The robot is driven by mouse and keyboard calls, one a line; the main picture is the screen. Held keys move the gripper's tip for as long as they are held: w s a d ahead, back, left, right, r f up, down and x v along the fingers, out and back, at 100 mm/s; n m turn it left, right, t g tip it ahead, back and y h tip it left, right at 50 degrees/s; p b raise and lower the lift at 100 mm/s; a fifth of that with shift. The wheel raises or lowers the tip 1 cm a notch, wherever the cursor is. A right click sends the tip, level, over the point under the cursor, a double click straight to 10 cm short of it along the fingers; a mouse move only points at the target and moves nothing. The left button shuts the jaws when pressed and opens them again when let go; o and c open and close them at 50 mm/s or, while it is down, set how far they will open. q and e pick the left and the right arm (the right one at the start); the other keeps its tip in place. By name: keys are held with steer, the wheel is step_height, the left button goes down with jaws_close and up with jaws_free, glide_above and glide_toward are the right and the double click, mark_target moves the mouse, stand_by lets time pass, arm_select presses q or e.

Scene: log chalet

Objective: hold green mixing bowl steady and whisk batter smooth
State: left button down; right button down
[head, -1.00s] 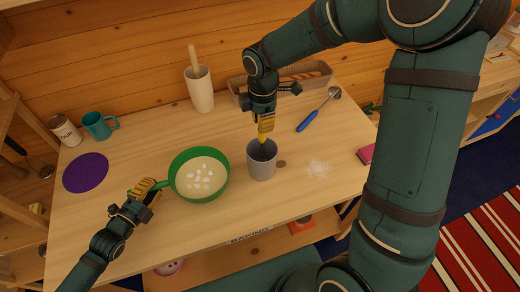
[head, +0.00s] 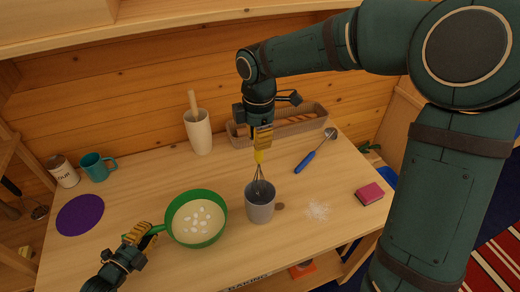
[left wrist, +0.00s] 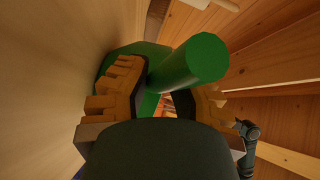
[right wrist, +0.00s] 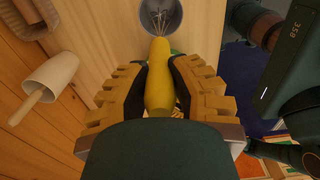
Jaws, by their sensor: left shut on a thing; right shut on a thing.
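The green mixing bowl (head: 222,230) stands on the table, holding pale batter (head: 186,228) with several white lumps on top. My left gripper (head: 140,238) is shut on the bowl's green handle, at the bowl's left side. The left wrist view shows the handle (left wrist: 195,62) between the fingers. My right gripper (head: 261,143) is shut on the yellow handle of the whisk (head: 258,172) and holds it upright over the grey cup (head: 260,212), right of the bowl. The wire end is at the cup's mouth, its tip partly inside. The yellow handle also shows in the right wrist view (right wrist: 159,75).
A purple mat (head: 80,215), teal mug (head: 97,167) and can (head: 63,171) are at the left. A cream crock (head: 199,132) and a basket (head: 300,122) stand at the back. A blue-handled ladle (head: 305,161), white powder (head: 317,209) and pink sponge (head: 369,194) lie right.

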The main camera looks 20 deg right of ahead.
steer(key=a+r+n, duration=0.3)
steer(key=a+n, duration=0.3)
steer(key=a, duration=1.4)
step_height(320, 180, down, 11)
steer(key=shift+w, duration=0.45)
steer(key=shift+a, duration=0.1)
